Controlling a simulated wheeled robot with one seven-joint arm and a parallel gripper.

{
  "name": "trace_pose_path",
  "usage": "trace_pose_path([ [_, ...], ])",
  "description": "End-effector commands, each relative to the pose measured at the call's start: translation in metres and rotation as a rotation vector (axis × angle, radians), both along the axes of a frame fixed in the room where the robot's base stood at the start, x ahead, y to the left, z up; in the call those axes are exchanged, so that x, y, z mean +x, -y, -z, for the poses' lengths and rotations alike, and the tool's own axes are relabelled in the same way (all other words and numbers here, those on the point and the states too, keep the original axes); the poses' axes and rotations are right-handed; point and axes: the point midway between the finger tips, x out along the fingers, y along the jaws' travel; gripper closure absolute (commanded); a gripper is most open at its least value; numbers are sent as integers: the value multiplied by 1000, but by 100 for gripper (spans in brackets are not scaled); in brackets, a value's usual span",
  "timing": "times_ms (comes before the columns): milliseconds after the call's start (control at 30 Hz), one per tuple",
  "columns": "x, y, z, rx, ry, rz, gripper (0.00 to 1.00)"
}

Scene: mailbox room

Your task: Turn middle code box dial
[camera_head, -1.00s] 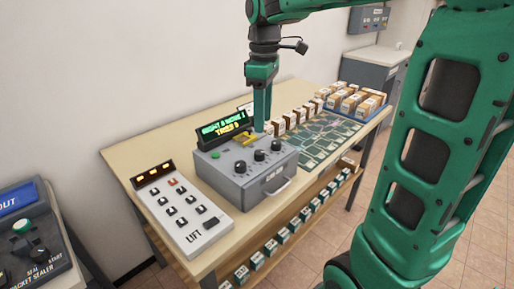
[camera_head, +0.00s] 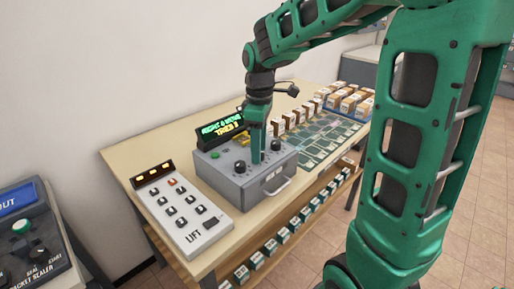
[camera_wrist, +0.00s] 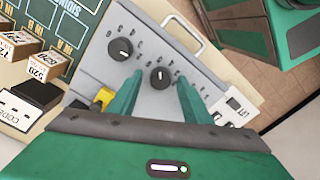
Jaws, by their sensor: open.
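The grey code box (camera_head: 229,184) sits on the table with a lit display (camera_head: 221,129) behind it. In the head view its left dial (camera_head: 240,167) and right dial (camera_head: 275,144) show; my gripper hides the middle one. The middle dial (camera_wrist: 160,77), black with a white mark, shows in the wrist view between my fingertips. The right dial (camera_wrist: 121,49) is beside it, outside the fingers. My gripper (camera_head: 256,159) points down over the box top, open, one finger on each side of the middle dial. I cannot tell whether the fingers touch it.
A grey lift keypad (camera_head: 185,210) stands left of the box. A yellow part (camera_wrist: 103,97) lies close to one finger in the wrist view. A handle (camera_head: 277,187) sticks out from the box front. Small cartons (camera_head: 300,115) and a green mat (camera_head: 325,135) lie to the right.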

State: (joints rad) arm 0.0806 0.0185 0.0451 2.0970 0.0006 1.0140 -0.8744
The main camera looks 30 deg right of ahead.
Motion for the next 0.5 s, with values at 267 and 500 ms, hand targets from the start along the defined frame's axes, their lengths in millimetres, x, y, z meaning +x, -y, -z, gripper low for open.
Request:
trace_pose_path([
  [267, 0, 0, 1, 0, 0, 0, 61],
  [500, 0, 0, 0, 0, 1, 1, 97],
])
